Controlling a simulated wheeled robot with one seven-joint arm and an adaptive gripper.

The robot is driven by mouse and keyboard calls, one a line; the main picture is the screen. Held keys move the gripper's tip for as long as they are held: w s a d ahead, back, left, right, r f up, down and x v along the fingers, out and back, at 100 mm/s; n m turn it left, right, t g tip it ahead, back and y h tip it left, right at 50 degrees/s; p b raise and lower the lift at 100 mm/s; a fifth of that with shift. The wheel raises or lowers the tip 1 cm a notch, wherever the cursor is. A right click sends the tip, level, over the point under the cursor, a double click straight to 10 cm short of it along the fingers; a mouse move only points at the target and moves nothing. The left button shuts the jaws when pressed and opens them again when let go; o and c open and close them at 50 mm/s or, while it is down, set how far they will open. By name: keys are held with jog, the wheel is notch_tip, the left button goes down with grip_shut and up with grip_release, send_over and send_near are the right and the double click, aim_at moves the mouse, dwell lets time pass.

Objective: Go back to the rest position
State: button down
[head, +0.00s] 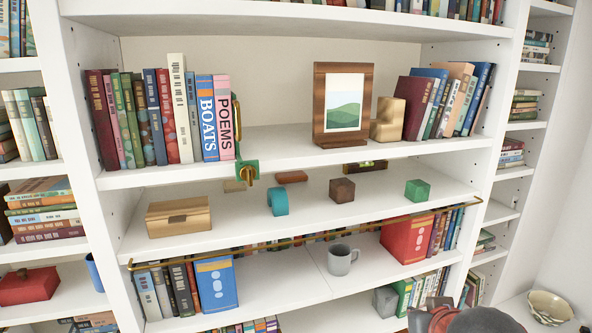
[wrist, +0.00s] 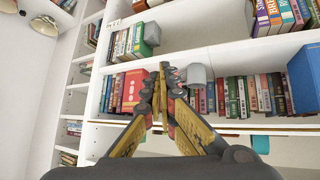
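My gripper (wrist: 163,72) reaches up the middle of the wrist view, its yellow and black fingers converging until the tips meet. It looks shut, with nothing seen between the tips. In the head view part of my arm and gripper (head: 438,318) shows at the bottom right edge, in front of the lower shelves; its fingertips are hard to make out there. In the wrist view the gripper is in front of the bookcase, and the grey mug (wrist: 197,76) appears just right of the fingertips, apparently behind them.
The white bookcase (head: 290,164) fills the head view. A brass rail (head: 300,240) runs along one shelf. A bowl (head: 550,307) stands at lower right.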

jog(key=s+a+f+g+y, duration=0.1)
jog(key=s+a+f+g, duration=0.15)
jog(key=s, duration=0.45)
jog(key=s+a+f+g+y, duration=0.1)
jog(key=s+a+f, duration=0.1)
jog(key=s+f, duration=0.35)
notch_tip(320, 180, down, 20)
jog(key=s+b, duration=0.1)
jog(key=b, duration=2)
jog(key=shift+s+r+n, duration=0.25)
jog(key=shift+s+n, duration=0.15)
